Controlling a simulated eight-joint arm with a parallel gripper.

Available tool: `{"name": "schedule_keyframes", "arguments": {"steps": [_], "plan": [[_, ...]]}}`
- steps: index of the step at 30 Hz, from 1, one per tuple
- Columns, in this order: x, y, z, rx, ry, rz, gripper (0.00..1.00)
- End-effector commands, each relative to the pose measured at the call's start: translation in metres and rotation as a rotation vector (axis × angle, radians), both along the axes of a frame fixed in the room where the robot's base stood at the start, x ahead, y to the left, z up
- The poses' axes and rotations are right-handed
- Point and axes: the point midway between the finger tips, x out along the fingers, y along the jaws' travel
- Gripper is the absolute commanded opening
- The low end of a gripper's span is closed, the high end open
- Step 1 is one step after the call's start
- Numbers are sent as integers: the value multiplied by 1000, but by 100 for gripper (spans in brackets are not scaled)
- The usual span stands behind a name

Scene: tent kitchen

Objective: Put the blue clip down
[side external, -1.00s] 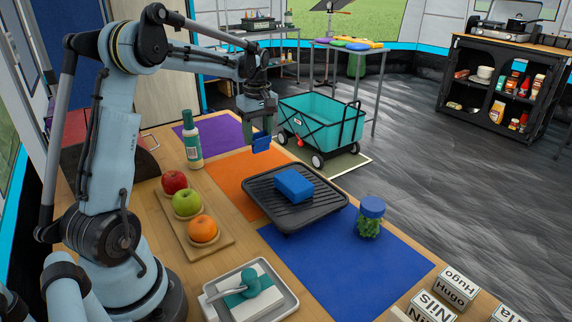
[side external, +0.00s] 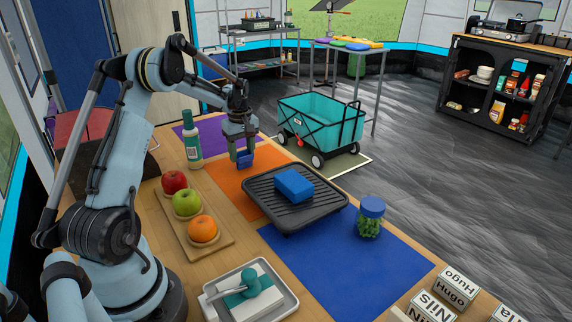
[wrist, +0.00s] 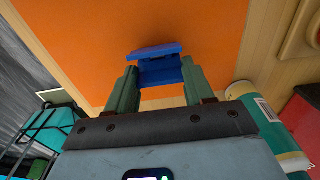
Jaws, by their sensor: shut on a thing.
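The blue clip (side external: 245,160) is held between the fingers of my gripper (side external: 243,154), low over the far part of the orange mat (side external: 230,177). In the wrist view the clip (wrist: 158,62) sits between the two green fingers of my gripper (wrist: 152,85), with the orange mat (wrist: 90,40) behind it. I cannot tell whether the clip touches the mat.
A black grill tray (side external: 325,200) with a blue block (side external: 294,186) stands just right of the clip. A green bottle (side external: 192,142) stands to the left, near a wooden board (side external: 222,243) with fruit.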

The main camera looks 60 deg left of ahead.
Motion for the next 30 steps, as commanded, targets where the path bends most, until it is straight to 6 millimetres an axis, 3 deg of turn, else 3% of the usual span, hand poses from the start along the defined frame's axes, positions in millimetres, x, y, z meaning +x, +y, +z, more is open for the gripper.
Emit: {"name": "schedule_keyframes", "arguments": {"steps": [10, 11, 15, 25, 30], "plan": [[0, 0, -5, 0, 0, 0, 24], [0, 0, -4, 0, 0, 0, 57], [0, 0, -4, 0, 0, 0, 78], [0, 0, -1, 0, 0, 0, 78], [0, -1, 18, 0, 0, 0, 78]]}}
